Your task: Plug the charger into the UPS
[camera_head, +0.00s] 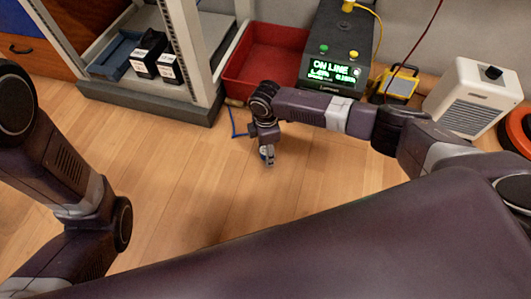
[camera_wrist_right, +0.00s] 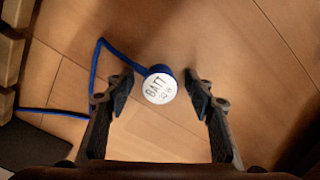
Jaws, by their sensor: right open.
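The charger plug (camera_wrist_right: 158,89) is a round blue plug with a white top labelled BATT, with a blue cable leading left. In the right wrist view it lies between the two open fingers of my right gripper (camera_wrist_right: 157,94), with a gap to each finger. In the head view my right gripper (camera_head: 267,158) points down over the wood floor and largely hides the plug; the blue cable (camera_head: 235,124) shows beside it. The UPS (camera_head: 333,62) is a black box with a lit green ON LINE display, at the back. My left arm shows at left, but its gripper is out of view.
A red tray (camera_head: 262,85) stands left of the UPS. A rack (camera_head: 150,100) with black boxes is further left. A yellow device (camera_head: 400,84) and a white heater-like box (camera_head: 470,98) stand right of the UPS. The floor in front is clear.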

